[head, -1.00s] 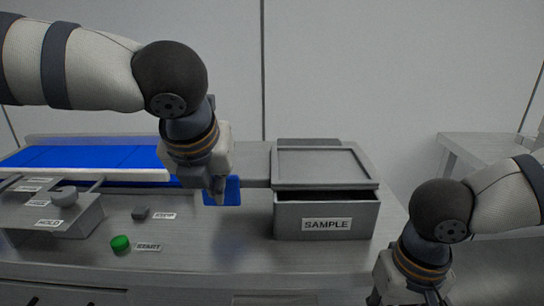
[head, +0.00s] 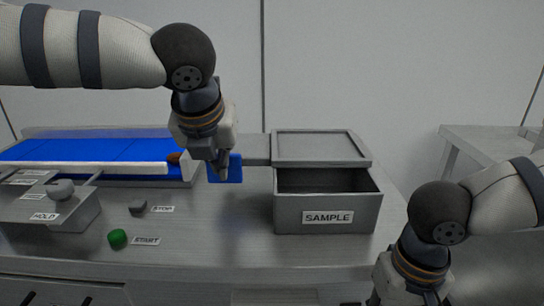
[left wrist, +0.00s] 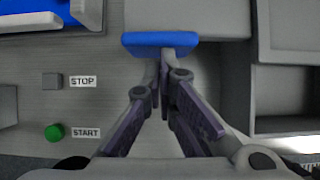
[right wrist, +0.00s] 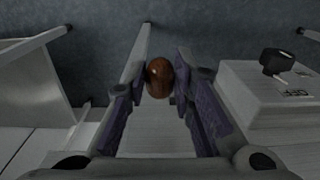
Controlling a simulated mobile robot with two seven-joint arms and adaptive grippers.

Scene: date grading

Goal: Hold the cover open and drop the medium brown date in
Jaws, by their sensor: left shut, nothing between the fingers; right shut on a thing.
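The sample box (head: 290,213) stands on the bench, its front part open. Its grey cover (head: 322,144) is slid toward the back, joined by a grey bar to a blue tab (head: 235,169). My left gripper (head: 222,176) is shut with its fingertips against or just in front of that tab; the left wrist view shows the tab (left wrist: 150,39) beyond the fingertips, nothing between them. My right gripper (right wrist: 160,84) is shut on a brown date (right wrist: 159,72). In the head view its fingers and the date are cut off below the frame.
A blue conveyor belt (head: 80,150) lies at the left, with an orange-brown date (head: 174,157) at its end. A side table (head: 490,146) stands at the right.

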